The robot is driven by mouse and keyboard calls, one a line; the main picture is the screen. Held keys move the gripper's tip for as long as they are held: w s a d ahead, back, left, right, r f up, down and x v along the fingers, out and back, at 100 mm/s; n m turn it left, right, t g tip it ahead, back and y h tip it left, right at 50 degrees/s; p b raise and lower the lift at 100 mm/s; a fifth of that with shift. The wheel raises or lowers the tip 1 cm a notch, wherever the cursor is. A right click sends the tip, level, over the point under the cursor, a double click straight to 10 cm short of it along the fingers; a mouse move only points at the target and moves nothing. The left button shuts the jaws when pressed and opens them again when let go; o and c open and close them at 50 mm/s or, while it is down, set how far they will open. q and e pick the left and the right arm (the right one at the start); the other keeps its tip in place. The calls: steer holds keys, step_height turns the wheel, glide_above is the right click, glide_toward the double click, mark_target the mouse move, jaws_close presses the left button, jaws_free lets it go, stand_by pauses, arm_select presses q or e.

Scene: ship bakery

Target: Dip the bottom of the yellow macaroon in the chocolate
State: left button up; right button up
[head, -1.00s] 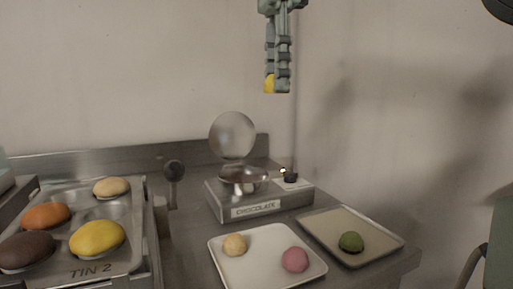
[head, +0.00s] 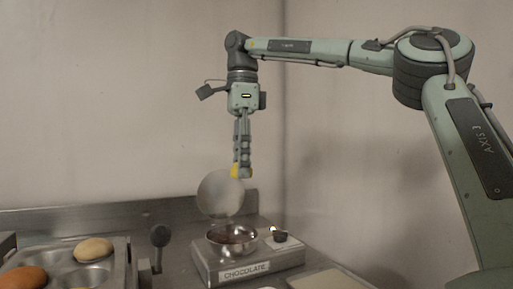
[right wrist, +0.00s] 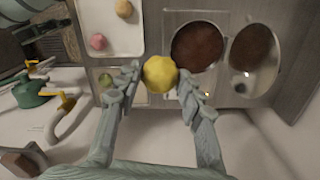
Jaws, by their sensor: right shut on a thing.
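The yellow macaroon (right wrist: 160,74) is held between the fingers of my right gripper (right wrist: 161,83) in the right wrist view. Brown chocolate (right wrist: 197,47) fills the bowl in the right wrist view, just right of the macaroon. My left gripper is not in view.
A tin (head: 121,270) with buns stands at the left, a dark-knobbed lever (head: 160,236) beside it. A tray (head: 330,280) lies front right of the warmer. A plate (right wrist: 112,48) with a pink and a tan macaroon shows in the right wrist view.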

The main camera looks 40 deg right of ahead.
steer(key=shift+w+d+f, duration=0.55)
steer(key=shift+w+f, duration=0.75)
steer(key=shift+f, duration=0.95)
steer(key=shift+w+d+f, duration=0.6)
steer(key=shift+w+f, duration=0.65)
steer(key=shift+f, duration=1)
steer(key=shift+w+d+f, duration=0.55)
steer(key=shift+w+f, duration=0.75)
steer(key=shift+f, duration=1.4)
steer(key=shift+f+b, duration=0.4)
steer(key=shift+f, duration=0.5)
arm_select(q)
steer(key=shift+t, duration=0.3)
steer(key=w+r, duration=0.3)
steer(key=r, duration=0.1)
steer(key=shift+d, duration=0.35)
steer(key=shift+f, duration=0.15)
